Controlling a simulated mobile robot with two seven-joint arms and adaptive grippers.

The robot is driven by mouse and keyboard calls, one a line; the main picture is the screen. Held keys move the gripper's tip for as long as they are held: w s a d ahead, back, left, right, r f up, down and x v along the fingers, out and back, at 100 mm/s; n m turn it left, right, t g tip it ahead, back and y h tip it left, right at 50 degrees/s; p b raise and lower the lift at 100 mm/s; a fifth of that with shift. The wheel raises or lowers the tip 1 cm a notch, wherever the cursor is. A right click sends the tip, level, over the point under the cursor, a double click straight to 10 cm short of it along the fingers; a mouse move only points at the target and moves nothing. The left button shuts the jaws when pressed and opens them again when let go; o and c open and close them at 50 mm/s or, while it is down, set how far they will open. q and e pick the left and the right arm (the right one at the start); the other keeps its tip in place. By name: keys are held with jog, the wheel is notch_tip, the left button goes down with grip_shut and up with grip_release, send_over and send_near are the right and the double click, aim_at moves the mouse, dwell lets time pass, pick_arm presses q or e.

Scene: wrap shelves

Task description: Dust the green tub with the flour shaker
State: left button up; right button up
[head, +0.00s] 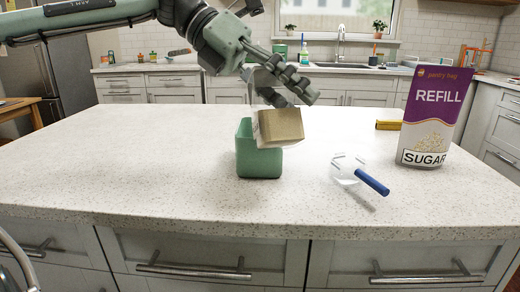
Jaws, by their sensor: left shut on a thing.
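The green tub (245,157) stands open-topped near the middle of the worktop. My left gripper (284,92) is above the tub and shut on a tilted container with a tan face and pale sides, which I take to be the flour shaker (281,125). The shaker overlaps the tub's upper right part in the head view and hides much of its opening. I cannot tell whether the two touch. No flour shows falling, and the tub's inside is mostly hidden. My right gripper is not in view.
A clear scoop-like vessel with a blue handle (372,182) lies right of the tub. A purple and white sugar refill bag (436,112) stands farther right, with a yellow item (388,125) beside it. The pale worktop (120,165) is clear on the left.

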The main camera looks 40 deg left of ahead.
pick_arm(q)
jog(key=shift+m+t+y, duration=0.6)
jog(key=shift+m+y, duration=0.1)
jog(key=shift+y, duration=0.1)
jog(key=r, duration=0.2)
jog(key=r+p, duration=0.1)
jog(key=r, duration=0.1)
jog(key=d+r, duration=0.1)
jog(key=r, duration=0.1)
jog(key=shift+s+r, duration=0.1)
jog(key=shift+s, duration=0.3)
jog(key=shift+r+p, duration=1)
jog(key=shift+p, duration=0.05)
jog(key=shift+r, duration=0.55)
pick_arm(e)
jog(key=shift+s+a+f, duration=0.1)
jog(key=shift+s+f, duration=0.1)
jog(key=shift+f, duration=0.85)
